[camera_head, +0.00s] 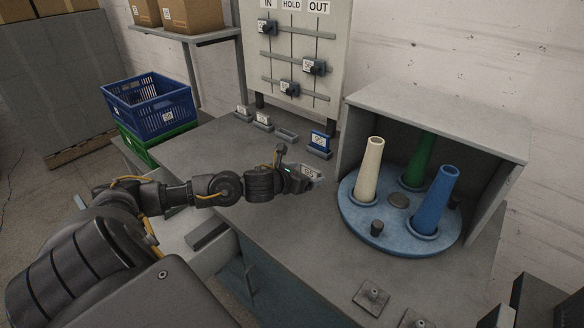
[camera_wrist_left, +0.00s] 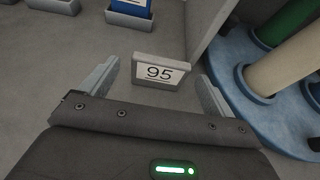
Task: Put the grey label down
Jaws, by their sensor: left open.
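The grey label (camera_head: 311,172) has a white face marked 95 and appears to stand upright on the grey table top. It also shows in the left wrist view (camera_wrist_left: 158,73), face towards the camera. My left gripper (camera_head: 302,181) is open, its two fingers apart on either side of the label, with visible gaps between fingers and label in the wrist view. The left finger (camera_wrist_left: 96,80) and right finger (camera_wrist_left: 213,98) hold nothing. My right gripper is out of view.
Small holders stand along the back of the table: an empty one (camera_head: 287,135), one with a blue label (camera_head: 320,140), and others with pale labels (camera_head: 263,118). To the right, a blue turntable (camera_head: 375,229) carries white, green and blue cones inside a grey housing (camera_head: 440,115).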

